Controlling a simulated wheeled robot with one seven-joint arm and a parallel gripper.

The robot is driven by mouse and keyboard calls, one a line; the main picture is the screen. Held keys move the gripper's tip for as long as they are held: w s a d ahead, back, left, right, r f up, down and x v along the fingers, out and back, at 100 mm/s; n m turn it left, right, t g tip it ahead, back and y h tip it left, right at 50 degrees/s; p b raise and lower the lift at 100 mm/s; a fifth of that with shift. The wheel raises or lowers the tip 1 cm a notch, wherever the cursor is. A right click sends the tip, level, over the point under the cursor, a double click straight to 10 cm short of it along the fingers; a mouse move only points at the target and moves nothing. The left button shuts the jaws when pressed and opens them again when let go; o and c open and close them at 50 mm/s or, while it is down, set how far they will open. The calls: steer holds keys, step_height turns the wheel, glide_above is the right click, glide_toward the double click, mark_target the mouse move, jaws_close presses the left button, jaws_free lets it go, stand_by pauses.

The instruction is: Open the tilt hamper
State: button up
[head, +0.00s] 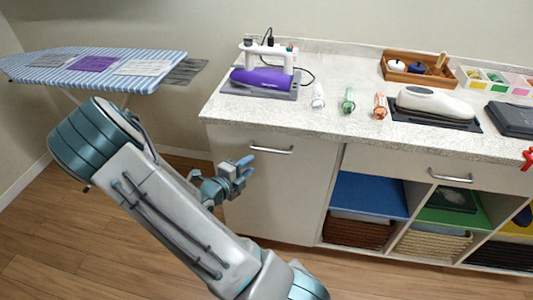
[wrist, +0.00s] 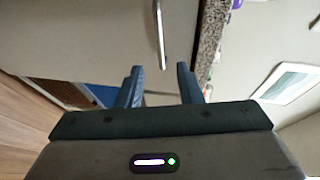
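The tilt hamper (head: 285,190) is the plain pale front panel at the left end of the counter unit. It stands upright and looks shut. Its metal bar handle (head: 271,150) runs across near the top. My gripper (head: 246,166) is in front of the panel, a little left of and below the handle in the head view. In the wrist view the two dark fingers (wrist: 159,72) are apart with nothing held between them. The handle (wrist: 160,35) shows ahead of the gap between them, and the panel (wrist: 80,35) fills the upper left. I see no contact with the handle.
A drawer (head: 420,165) and open cubbies with baskets (head: 358,232) are to the right. An ironing board (head: 95,68) stands at left. The wooden floor in front is clear.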

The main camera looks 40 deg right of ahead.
steer(key=x, duration=1)
steer(key=shift+d+b, duration=0.3)
steer(key=shift+d, duration=0.1)
steer(key=shift+w+a, duration=0.1)
jaws_close()
